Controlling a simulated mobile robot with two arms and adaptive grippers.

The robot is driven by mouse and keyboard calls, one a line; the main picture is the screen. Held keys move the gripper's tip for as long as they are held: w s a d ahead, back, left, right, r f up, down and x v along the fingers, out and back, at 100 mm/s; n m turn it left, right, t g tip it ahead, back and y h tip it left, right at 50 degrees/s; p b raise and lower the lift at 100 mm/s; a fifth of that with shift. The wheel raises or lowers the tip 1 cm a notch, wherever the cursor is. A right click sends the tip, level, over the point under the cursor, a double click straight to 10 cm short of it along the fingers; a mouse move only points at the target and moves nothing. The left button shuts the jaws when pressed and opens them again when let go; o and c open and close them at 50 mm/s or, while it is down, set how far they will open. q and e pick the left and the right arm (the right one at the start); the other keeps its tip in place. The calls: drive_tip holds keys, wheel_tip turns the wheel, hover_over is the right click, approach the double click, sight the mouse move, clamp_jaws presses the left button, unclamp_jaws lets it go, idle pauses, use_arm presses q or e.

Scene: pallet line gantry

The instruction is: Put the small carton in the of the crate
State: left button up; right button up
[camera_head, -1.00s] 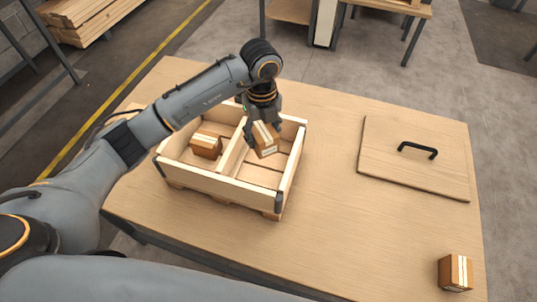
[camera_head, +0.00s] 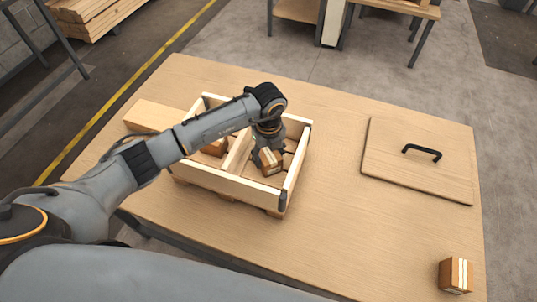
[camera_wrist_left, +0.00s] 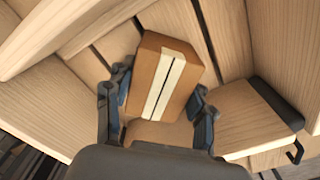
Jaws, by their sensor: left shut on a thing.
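A small brown carton with pale tape (camera_head: 270,161) is in my left gripper (camera_head: 267,152), low inside the right compartment of the wooden crate (camera_head: 228,187). In the left wrist view the carton (camera_wrist_left: 162,75) sits tilted between the two fingers (camera_wrist_left: 155,105), above the slatted crate floor. I cannot tell whether it touches the floor. Another brown carton (camera_head: 215,147) lies in the left compartment, partly hidden by my left arm. A third small carton (camera_head: 455,274) stands at the table's front right corner. My right gripper is not in view.
A wooden lid with a black handle (camera_head: 418,161) lies flat on the right of the table (camera_head: 345,225). A wooden block (camera_head: 153,116) lies left of the crate. The table between crate and lid is clear.

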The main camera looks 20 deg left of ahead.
sight(269, 153)
use_arm(q)
drive_tip(key=shift+f, duration=0.15)
drive_tip(key=o, duration=1.4)
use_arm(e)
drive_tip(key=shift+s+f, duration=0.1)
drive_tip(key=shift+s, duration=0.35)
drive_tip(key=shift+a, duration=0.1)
use_arm(q)
drive_tip(key=shift+r, duration=0.35)
wheel_tip(269, 153, up, 12)
drive_tip(key=shift+f+b, duration=0.15)
drive_tip(key=shift+b, duration=0.6)
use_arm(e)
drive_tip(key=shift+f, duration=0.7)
